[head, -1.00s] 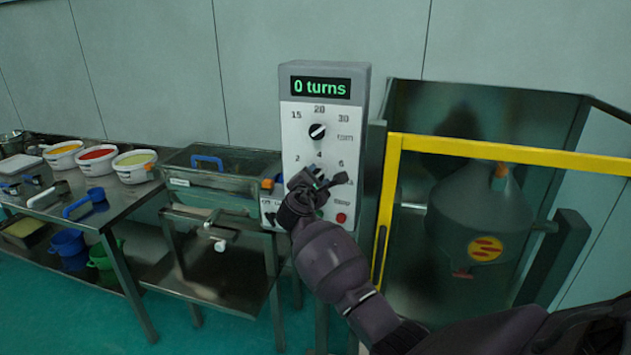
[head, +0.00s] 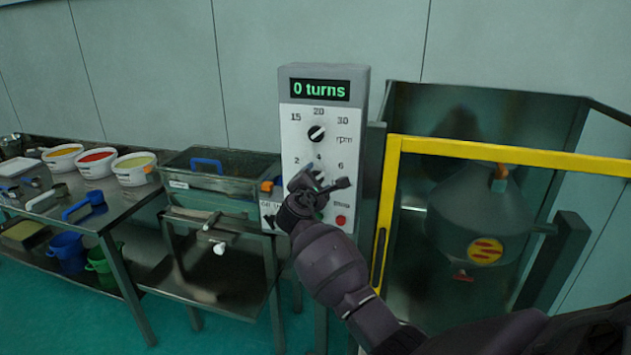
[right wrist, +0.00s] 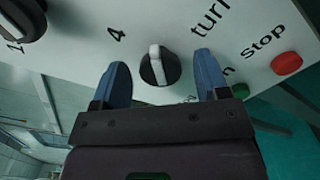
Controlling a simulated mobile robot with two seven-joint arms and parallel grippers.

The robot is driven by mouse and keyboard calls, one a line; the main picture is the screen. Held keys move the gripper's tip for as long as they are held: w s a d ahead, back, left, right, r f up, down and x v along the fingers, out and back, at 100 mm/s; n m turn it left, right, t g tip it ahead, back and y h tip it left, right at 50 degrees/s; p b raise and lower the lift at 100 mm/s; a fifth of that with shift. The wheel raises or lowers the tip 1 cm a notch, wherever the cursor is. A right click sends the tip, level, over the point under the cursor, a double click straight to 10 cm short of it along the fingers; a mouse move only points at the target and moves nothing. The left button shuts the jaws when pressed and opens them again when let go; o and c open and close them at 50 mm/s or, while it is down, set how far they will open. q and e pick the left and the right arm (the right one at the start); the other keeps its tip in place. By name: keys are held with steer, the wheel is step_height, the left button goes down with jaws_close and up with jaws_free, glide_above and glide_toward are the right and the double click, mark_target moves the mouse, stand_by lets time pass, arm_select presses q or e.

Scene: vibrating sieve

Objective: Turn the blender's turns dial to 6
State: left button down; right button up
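The blender's control panel (head: 293,150) stands upright, and its green display (head: 319,89) reads "0 turns". The turns dial, a black knob with a pale pointer bar (right wrist: 159,66), shows in the right wrist view. In the head view it is mostly hidden behind my right gripper (head: 318,182). My right gripper, also in the right wrist view (right wrist: 166,80), is open, with one blue finger on each side of the dial and visible gaps to it. The rpm dial (head: 316,133) sits above. My left gripper is not in view.
The red Stop button (head: 340,219) is low on the panel, and a green button (right wrist: 240,91) is close to one finger. A yellow-framed guard (head: 515,153) encloses the grey blender vessel (head: 470,220) at right. A table with tubs (head: 134,175) stands left.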

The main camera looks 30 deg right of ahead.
steer(key=v, duration=1)
steer(key=shift+s+a, duration=0.25)
steer(key=shift+s, duration=0.1)
stand_by(0.3)
steer(key=w+a+m+t+y, duration=0.3)
steer(key=a+m+t+y, duration=0.1)
steer(key=a+m+y, duration=0.15)
steer(key=s+a+f+m+t+y, duration=0.1)
steer(key=s+a+f+m+y, duration=0.4)
steer(key=f, duration=0.4)
steer(key=s+d+f+m+g+y, duration=0.1)
steer(key=s+f+m+g, duration=0.1)
steer(key=s+f, duration=0.8)
steer(key=s+d+f+m+g+y, duration=0.1)
steer(key=s+f+m+g+y, duration=0.1)
steer(key=s+f, duration=0.8)
steer(key=s, duration=0.9)
steer(key=shift+d+f+g, duration=0.4)
